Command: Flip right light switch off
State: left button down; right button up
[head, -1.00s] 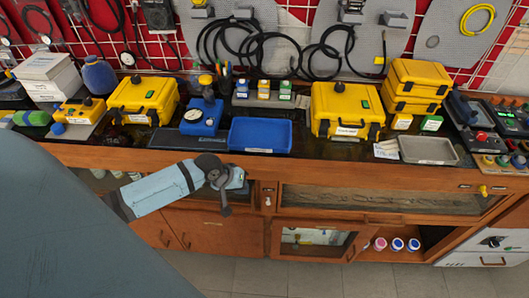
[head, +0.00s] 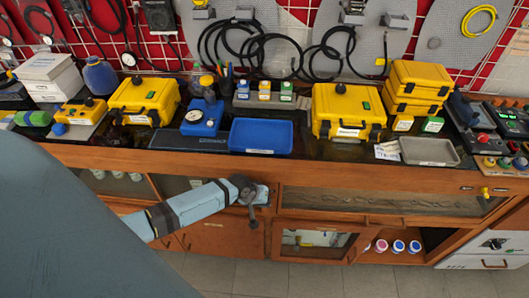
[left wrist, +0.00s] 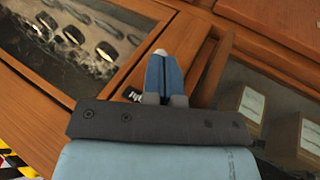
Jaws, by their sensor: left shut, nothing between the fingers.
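My left gripper (head: 262,192) reaches in from the left to the wooden post in the bench front, between the glass-fronted compartments. In the left wrist view its blue fingers (left wrist: 166,76) are shut together, with nothing held. A small white tip, which looks like the light switch (left wrist: 160,52), shows just beyond the fingertips. I cannot tell whether they touch it, or which way the switch is set. A black label (left wrist: 133,95) with white lettering is partly hidden beside the fingers. In the head view my gripper hides the switch area. My right gripper is not in view.
A glass-topped compartment (head: 390,202) lies right of the post. The benchtop above holds a blue tray (head: 261,136), a grey tray (head: 428,151) and several yellow cases (head: 346,110). Below are cupboard doors (head: 219,240) and an open shelf with jars (head: 398,246).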

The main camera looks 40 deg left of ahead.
pick_arm(q)
jog(key=shift+s+d+f+t, duration=0.1)
jog(key=shift+s+f+t, duration=0.1)
jog(key=shift+t, duration=0.1)
dwell(0.6)
jog(key=shift+f+y+p, duration=0.1)
jog(key=shift+y+p, duration=0.2)
jog(key=shift+p, duration=0.05)
jog(key=t, duration=0.1)
jog(key=f+m+t+y, duration=0.1)
jog(key=t, duration=0.1)
jog(key=s+f+m+t+y, duration=0.1)
jog(key=t, duration=0.1)
jog(key=shift+d+f+b, duration=0.2)
jog(key=shift+d+b, duration=0.15)
jog(key=shift+r+p, duration=0.85)
jog(key=shift+p, duration=0.05)
